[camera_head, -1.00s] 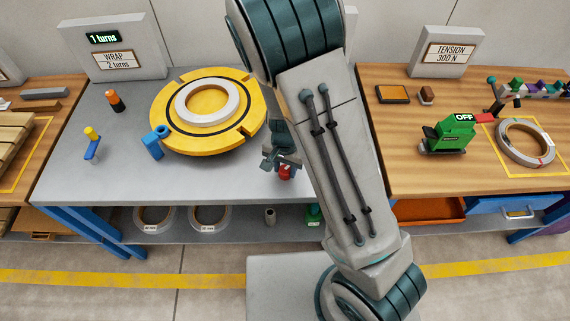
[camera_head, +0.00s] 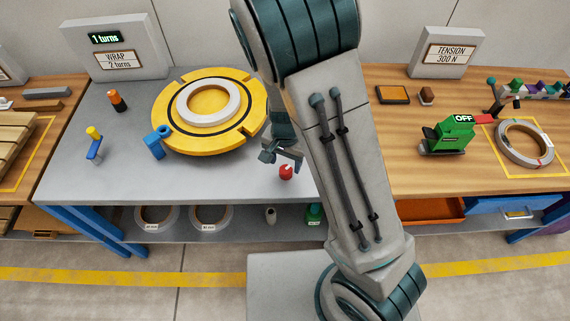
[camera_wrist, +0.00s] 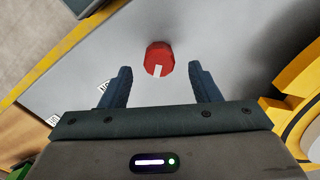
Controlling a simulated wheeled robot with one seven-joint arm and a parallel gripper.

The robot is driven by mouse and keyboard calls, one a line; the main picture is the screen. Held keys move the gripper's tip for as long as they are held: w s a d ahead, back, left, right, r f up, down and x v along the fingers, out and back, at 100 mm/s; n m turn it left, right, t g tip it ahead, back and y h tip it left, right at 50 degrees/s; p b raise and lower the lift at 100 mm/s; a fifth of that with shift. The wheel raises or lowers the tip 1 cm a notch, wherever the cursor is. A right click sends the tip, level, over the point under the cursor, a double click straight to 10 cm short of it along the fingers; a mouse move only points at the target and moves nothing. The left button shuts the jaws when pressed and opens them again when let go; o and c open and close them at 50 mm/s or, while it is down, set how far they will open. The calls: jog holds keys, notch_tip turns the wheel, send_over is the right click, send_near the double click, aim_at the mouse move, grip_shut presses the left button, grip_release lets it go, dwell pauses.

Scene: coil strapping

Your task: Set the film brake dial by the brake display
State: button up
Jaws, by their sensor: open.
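The dial is a small red knob with a white pointer mark. It stands near the front edge of the grey table, in the head view (camera_head: 286,172) and in the wrist view (camera_wrist: 159,56). In the wrist view its white mark points toward my gripper, slightly left. My gripper (camera_wrist: 160,82) is open and empty, with the red dial beyond and between its fingertips, apart from them. In the head view my gripper (camera_head: 281,153) is just above and behind the dial. A display (camera_head: 104,37) reads "1 turns" above a "WRAP 2 turns" card (camera_head: 115,60). I make out no brake reading.
A yellow turntable (camera_head: 170,128) with a white ring (camera_head: 236,100) stands left of my gripper, with a blue post (camera_head: 155,143) at its edge. A green tool (camera_head: 450,135) marked OFF and a "TENSION 300 N" sign (camera_head: 449,54) are on the right wooden table.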

notch_tip(320, 180, up, 11)
jog(key=p, duration=0.1)
jog(key=shift+f, duration=0.2)
dwell(0.4)
jog(key=s+d+r+n+t, duration=0.3)
jog(key=s+d+r+n, duration=0.2)
jog(key=s+d+r, duration=0.7)
notch_tip(320, 180, up, 2)
jog(key=shift+s+n, duration=0.4)
